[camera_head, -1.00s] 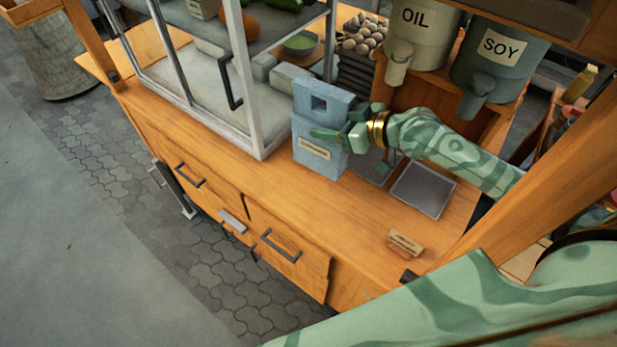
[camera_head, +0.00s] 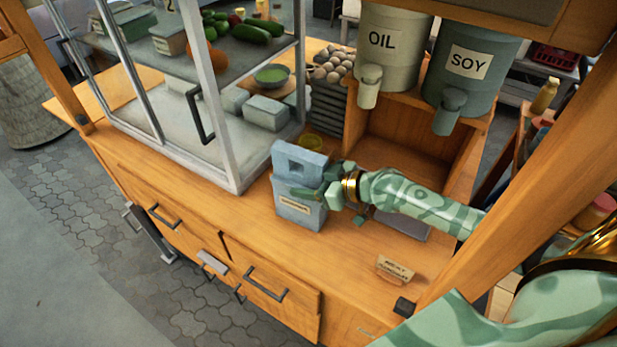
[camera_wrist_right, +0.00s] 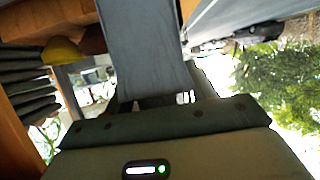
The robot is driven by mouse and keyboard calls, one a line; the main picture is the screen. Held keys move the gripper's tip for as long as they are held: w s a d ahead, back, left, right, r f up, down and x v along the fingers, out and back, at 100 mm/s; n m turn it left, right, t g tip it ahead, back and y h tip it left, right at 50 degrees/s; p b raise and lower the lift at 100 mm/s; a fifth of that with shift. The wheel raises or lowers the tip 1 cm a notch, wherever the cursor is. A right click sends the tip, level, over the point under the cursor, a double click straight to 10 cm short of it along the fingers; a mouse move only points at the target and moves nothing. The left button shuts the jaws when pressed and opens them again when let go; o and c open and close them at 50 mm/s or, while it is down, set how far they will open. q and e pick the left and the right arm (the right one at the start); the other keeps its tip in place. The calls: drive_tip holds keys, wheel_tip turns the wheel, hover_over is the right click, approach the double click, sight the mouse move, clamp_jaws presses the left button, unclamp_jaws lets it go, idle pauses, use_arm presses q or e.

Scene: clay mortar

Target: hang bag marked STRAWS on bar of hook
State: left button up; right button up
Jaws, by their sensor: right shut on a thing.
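A blue-grey bag (camera_head: 300,214) with a square opening near its top and a small pale label on its front shows in the head view. The label is too small to read. My right gripper (camera_head: 330,188) is shut on the bag at its right side, at or just above the wooden counter; I cannot tell if it touches the counter. In the right wrist view grey-blue cloth (camera_wrist_right: 150,50), apparently the bag, extends up from the jaws. I cannot make out a hook with a bar. My left gripper is not in view.
A glass cabinet (camera_head: 222,120) with vegetables stands left of the bag. OIL (camera_head: 388,62) and SOY (camera_head: 465,85) containers stand behind. A grey tray (camera_head: 405,224) is partly hidden by my right arm. A small sign (camera_head: 396,269) sits on the counter. Drawers line the front.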

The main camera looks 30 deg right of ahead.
drive_tip(key=shift+f, duration=0.15)
drive_tip(key=o, duration=1.5)
drive_tip(key=shift+s, duration=0.1)
drive_tip(key=p+v, duration=0.2)
drive_tip(key=v, duration=1.4)
drive_tip(key=shift+s+a, duration=0.15)
